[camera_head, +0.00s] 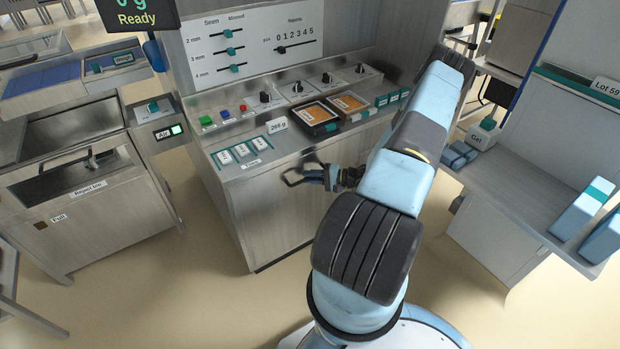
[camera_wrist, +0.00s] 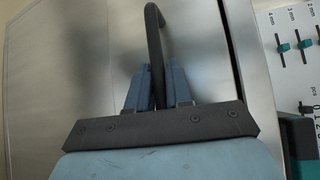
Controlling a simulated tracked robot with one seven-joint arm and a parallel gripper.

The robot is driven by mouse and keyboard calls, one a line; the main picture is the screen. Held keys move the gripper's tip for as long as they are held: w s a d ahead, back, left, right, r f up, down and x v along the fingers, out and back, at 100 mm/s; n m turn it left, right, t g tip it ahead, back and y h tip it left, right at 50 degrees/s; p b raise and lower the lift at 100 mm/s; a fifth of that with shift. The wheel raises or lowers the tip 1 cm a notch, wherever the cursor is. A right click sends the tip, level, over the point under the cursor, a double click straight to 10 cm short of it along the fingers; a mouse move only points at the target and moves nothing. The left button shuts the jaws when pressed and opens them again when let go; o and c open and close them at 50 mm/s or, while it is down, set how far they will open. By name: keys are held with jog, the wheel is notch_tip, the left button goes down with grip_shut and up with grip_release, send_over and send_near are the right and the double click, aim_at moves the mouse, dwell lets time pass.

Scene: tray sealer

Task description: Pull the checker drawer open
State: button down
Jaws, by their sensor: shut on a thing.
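My gripper (camera_head: 328,178) is at the front of the grey steel cabinet (camera_head: 270,215) in the middle of the head view. Its two blue fingers (camera_wrist: 157,85) are shut on a dark curved bar handle (camera_wrist: 153,22). The handle (camera_head: 292,178) also shows in the head view as a thin dark loop left of the fingers. Behind it in the wrist view is a plain brushed-steel front (camera_wrist: 90,60) with a vertical edge to its right. I cannot make out a drawer gap, and my arm hides part of the cabinet front.
A side counter (camera_head: 515,190) stands right. The floor (camera_head: 205,270) in front is clear.

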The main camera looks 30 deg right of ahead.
jog(key=shift+f, duration=0.1)
jog(key=shift+a, duration=0.2)
jog(key=shift+s+d, duration=0.1)
jog(key=shift+d, duration=0.05)
jog(key=s, duration=2.1)
jog(key=shift+d, duration=0.35)
jog(key=c, duration=1.1)
grip_release()
jog(key=shift+w, duration=0.15)
jog(key=shift+c, duration=0.2)
jog(key=shift+d, duration=0.1)
